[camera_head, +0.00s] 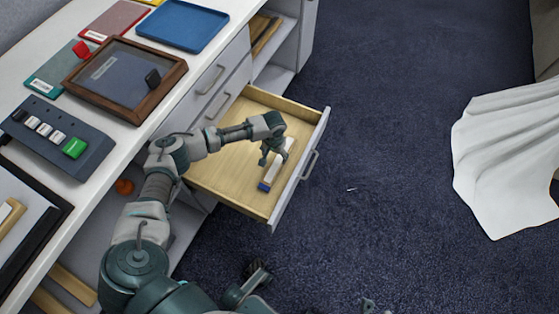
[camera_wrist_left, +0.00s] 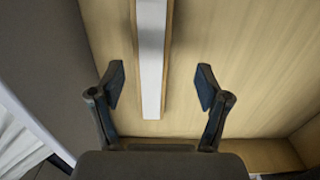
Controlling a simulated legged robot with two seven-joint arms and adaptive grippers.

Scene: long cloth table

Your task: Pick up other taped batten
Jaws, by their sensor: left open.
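A batten (camera_head: 276,166), pale on top with a blue end, lies in the open drawer (camera_head: 217,172) near its front panel. My left gripper (camera_head: 270,159) is over the batten inside the drawer and partly hides it. In the left wrist view the batten (camera_wrist_left: 152,60) runs between the two open fingers of my left gripper (camera_wrist_left: 160,88), with clear space on both sides. It looks apart from the fingers.
The drawer's front panel (camera_head: 300,170) stands close to my left gripper. The counter above holds a blue tray (camera_head: 183,25), a wooden frame (camera_head: 125,78) and a button box (camera_head: 57,137). A white cloth (camera_head: 508,160) hangs at the right.

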